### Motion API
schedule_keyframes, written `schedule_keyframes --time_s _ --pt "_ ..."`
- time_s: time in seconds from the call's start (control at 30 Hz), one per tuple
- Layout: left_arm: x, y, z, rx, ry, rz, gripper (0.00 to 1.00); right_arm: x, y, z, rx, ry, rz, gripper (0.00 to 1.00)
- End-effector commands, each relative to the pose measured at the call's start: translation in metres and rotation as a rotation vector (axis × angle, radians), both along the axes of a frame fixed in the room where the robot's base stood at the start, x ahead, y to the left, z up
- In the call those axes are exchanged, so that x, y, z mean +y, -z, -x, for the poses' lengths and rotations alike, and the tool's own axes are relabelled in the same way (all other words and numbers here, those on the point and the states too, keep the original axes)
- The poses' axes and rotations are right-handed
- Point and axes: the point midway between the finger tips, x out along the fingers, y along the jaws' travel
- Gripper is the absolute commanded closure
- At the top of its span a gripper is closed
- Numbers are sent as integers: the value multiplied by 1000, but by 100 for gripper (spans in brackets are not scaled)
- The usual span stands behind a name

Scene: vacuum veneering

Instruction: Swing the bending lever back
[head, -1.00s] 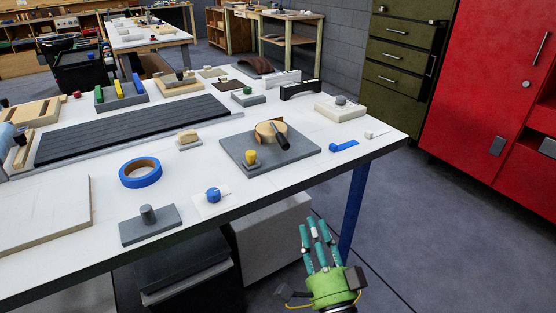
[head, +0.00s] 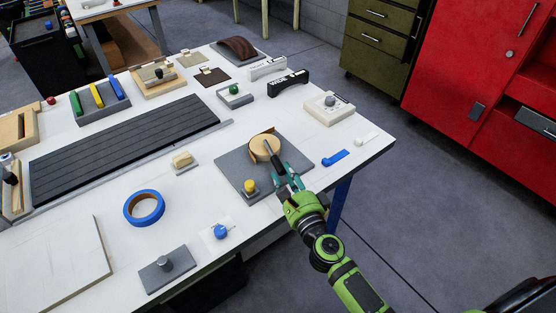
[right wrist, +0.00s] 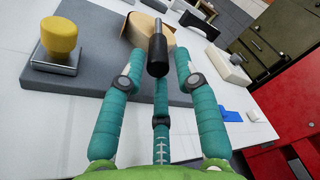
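The bending lever (head: 272,150) is a black handle lying across a round wooden form (head: 260,142). The form sits on a grey base plate (head: 228,168) that also bears a yellow knob (head: 250,186). My right gripper (head: 287,174) has teal fingers and a green palm, and is at the lever's near end in the head view. In the right wrist view the black grip (right wrist: 157,48) points toward me between the spread fingers (right wrist: 160,78). The fingers are open around it, not closed on it. My left gripper is not in view.
A blue tape roll (head: 144,207), a small blue-knobbed piece (head: 221,231) and a grey block with a peg (head: 168,268) lie left of my right arm. A blue strip (head: 335,158) lies right of the base plate. Red cabinets (head: 480,70) stand beyond the table.

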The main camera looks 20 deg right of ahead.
Motion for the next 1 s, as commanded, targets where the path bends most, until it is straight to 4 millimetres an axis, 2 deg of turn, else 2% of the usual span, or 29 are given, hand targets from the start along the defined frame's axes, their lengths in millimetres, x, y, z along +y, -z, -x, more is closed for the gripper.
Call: schedule_keyframes --time_s 0.1,0.23,0.57,0.6,0.67,0.7,0.87,1.0 --pt "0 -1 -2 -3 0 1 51 2 -2 -19 -2 0 0 68" --pt "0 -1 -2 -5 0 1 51 3 -1 -32 -2 -1 1 68" --pt "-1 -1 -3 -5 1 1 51 4 -1 -38 -1 -1 1 68" --pt "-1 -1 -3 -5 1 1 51 4 -1 -38 -1 0 1 72" --pt "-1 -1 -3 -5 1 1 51 4 -1 -38 -2 0 2 96" --pt "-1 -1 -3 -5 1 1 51 4 -1 -38 -2 0 2 100" --pt "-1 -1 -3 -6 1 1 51 4 -1 -38 -1 3 1 100" --pt "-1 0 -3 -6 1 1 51 12 1 -38 0 59 -5 100"
